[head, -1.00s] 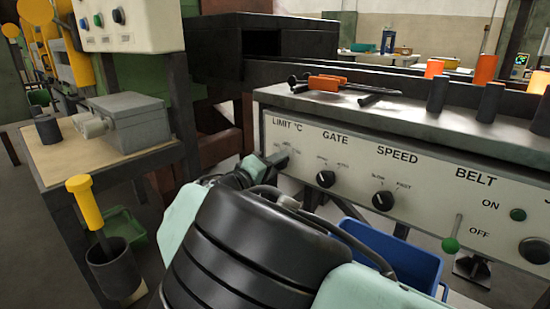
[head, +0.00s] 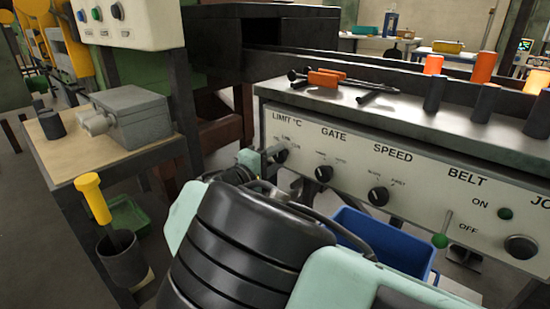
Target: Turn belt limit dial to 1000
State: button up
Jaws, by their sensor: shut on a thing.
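The LIMIT °C dial (head: 281,154) is a dark knob at the left end of the pale control panel (head: 420,205). My gripper (head: 272,157) reaches it from the lower left and is shut on it. My arm and the gripper hide part of the dial and its scale. The small scale marks are too blurred to read, so I cannot tell the setting.
The GATE knob (head: 323,174) and SPEED knob (head: 378,196) sit close to the right. Orange-handled tongs (head: 326,78) lie above. A blue bin (head: 400,250) stands below.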

jog(key=o, duration=1)
jog(key=shift+a, duration=0.1)
jog(key=v, duration=1.7)
jog(key=shift+s, duration=0.2)
jog(key=shift+a+f, duration=0.1)
